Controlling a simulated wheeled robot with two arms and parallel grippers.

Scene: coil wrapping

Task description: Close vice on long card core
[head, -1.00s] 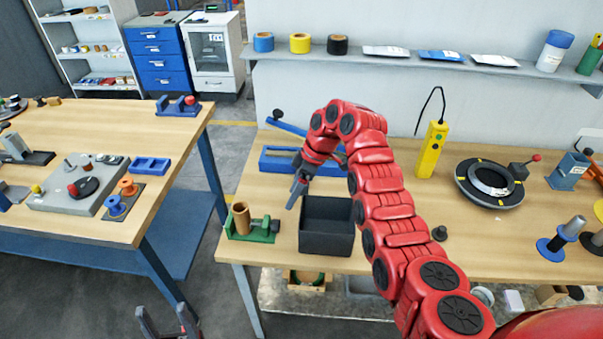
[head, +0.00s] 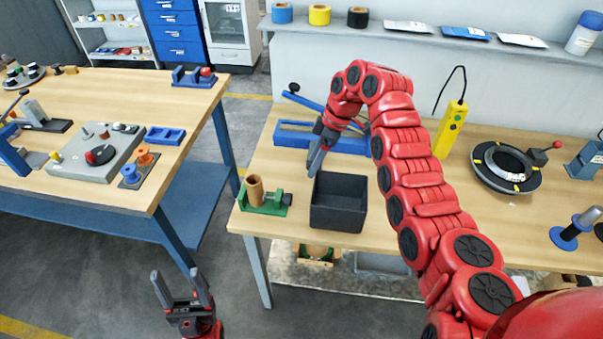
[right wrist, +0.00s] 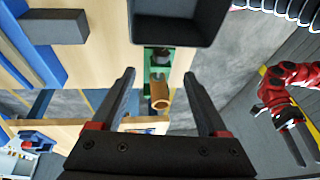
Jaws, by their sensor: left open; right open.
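The long card core (head: 255,188) is a brown tube standing upright in the green vice (head: 268,204) at the front left corner of the right bench. I cannot tell whether the vice's jaws touch it. In the right wrist view the core (right wrist: 160,94) and the green vice (right wrist: 150,72) show between my fingers, some way beyond them. My right gripper (head: 316,160) is open and empty, above the bench behind the dark bin and right of the vice. My left gripper (head: 181,288) is open and empty, low over the floor in front of the benches.
A dark open bin (head: 322,217) stands just right of the vice. A blue long-armed tool (head: 295,135) lies behind my right gripper. The left bench (head: 110,197) stands across a floor gap. Bare bench top lies behind the vice.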

